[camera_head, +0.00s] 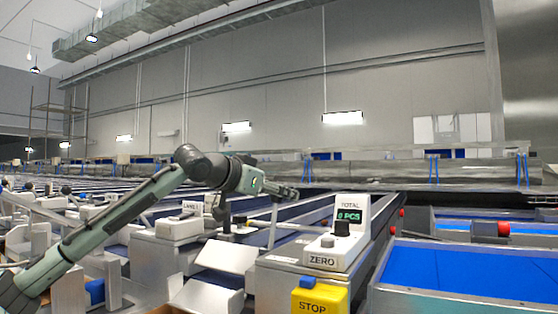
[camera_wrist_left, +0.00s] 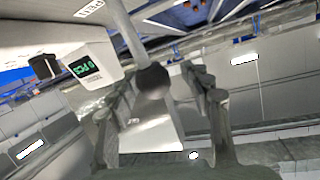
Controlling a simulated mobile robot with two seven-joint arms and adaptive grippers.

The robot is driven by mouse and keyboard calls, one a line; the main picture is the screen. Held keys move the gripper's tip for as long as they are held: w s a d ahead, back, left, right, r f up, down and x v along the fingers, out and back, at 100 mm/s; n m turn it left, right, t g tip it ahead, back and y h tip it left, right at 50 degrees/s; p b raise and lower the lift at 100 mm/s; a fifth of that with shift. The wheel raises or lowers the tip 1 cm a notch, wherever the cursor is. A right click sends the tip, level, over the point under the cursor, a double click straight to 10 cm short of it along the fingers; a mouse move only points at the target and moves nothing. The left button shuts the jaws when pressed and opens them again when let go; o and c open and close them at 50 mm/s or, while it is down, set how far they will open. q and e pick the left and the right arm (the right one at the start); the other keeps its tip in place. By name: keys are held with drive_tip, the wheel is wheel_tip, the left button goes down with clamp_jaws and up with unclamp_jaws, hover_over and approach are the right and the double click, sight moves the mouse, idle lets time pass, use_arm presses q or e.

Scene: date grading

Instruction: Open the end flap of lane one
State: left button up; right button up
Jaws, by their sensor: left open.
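My left gripper (camera_head: 284,191) is in the middle of the head view, above the lane ends; its fingers stand apart in the left wrist view (camera_wrist_left: 158,95). A thin grey lever rod (camera_head: 273,226) rises below it. In the left wrist view the rod (camera_wrist_left: 127,30) ends in a dark round knob (camera_wrist_left: 152,80), seen between the open fingers; whether they touch it I cannot tell. A white box (camera_head: 180,227) carries a label that looks like LANE 1. A pale sloping plate (camera_head: 226,256) lies at the lane end; whether it is the flap is unclear. My right gripper is not visible.
A counter box (camera_head: 340,245) reading 0 PCS, marked ZERO, stands right of the rod. A yellow STOP box (camera_head: 318,297) is below it. A blue-floored tray (camera_head: 392,297) lies at right. Long conveyor lanes run behind.

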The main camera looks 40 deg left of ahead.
use_arm(q)
drive_tip(key=shift+r, duration=4.35)
